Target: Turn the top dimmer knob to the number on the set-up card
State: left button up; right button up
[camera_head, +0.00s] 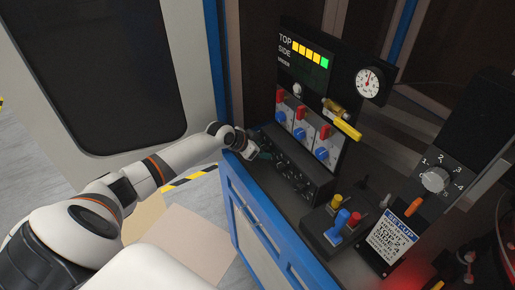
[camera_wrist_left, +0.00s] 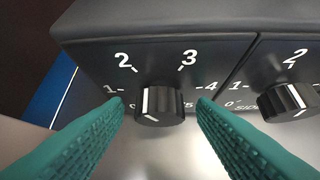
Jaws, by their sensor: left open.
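My left gripper (camera_head: 256,154) is at the left end of the black dimmer panel (camera_head: 290,170). In the left wrist view its two teal fingers (camera_wrist_left: 161,101) are open, one on each side of a black ribbed dimmer knob (camera_wrist_left: 160,106), with gaps visible. The knob's white line is left of its middle; the scale around it shows 1 to 4. Its name label is hidden. A second knob (camera_wrist_left: 288,102), labelled SIDE, is at the right. The set-up card (camera_head: 393,240) stands at lower right; its small TOP line looks like 2. My right gripper is out of view.
Above the panel are red and blue switches (camera_head: 301,134), a yellow handle (camera_head: 347,129) and a display (camera_head: 308,55) with yellow and green bars.

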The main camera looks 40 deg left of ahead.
pick_arm(q)
jog(key=b+v, duration=0.2)
jog(key=v, duration=1)
dwell(0.3)
